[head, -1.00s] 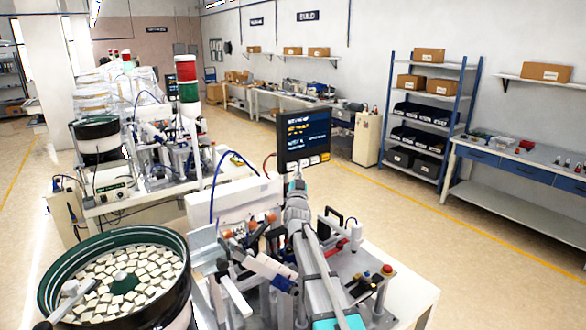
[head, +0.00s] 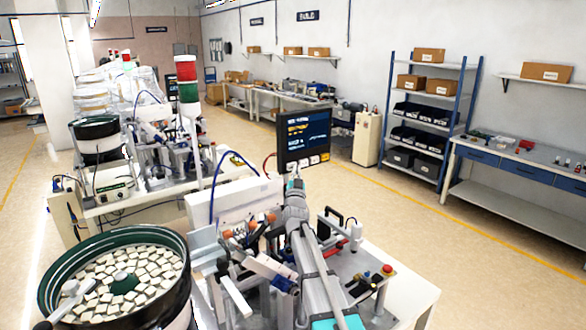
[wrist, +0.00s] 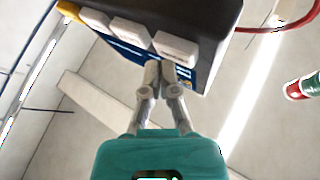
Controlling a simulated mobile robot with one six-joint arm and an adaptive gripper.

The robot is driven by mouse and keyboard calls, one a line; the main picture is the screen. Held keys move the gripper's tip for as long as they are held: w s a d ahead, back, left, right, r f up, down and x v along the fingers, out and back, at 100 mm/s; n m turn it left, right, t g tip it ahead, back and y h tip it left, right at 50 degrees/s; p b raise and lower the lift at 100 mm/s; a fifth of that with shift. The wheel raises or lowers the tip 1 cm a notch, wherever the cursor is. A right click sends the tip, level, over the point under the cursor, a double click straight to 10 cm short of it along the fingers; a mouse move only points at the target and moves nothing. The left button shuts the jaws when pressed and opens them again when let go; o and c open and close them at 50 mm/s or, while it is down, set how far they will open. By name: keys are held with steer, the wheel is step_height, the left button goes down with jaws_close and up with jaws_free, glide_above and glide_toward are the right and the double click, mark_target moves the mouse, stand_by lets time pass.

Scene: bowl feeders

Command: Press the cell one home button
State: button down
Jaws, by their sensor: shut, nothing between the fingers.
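The cell control panel (head: 303,137) is a dark box with a lit screen, standing over the near machine. Along its lower edge are several white buttons and one yellow button (head: 325,157) at the right end. In the wrist view the end white button (wrist: 175,47) is just beyond my fingertips. My gripper (head: 294,181) is shut and empty, pointing up at the panel's lower left edge. In the wrist view its fingertips (wrist: 167,72) are right by that end white button; I cannot tell whether they touch it. The button labels are unreadable.
A bowl feeder (head: 60,262) full of pale square parts stands at the lower left. The near machine's fixtures crowd around my arm, with a red button (head: 388,269) at right. A second machine with a red, white and green light tower (head: 187,80) stands behind. Floor at right is clear.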

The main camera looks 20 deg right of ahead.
steer(key=shift+w+a, duration=0.2)
steer(key=shift+w, duration=0.25)
stand_by(1.0)
steer(key=shift+s, duration=0.15)
steer(key=shift+s+d, duration=0.35)
steer(key=shift+s, duration=0.35)
stand_by(0.4)
steer(key=s, duration=0.1)
steer(key=s+d, duration=0.1)
steer(key=s, duration=0.2)
steer(key=shift+s+d, duration=0.35)
steer(key=shift+r, duration=0.1)
stand_by(0.4)
step_height(320, 180, up, 6)
steer(key=s+d+p, duration=0.1)
steer(key=s+p, duration=0.2)
steer(key=p, duration=0.3)
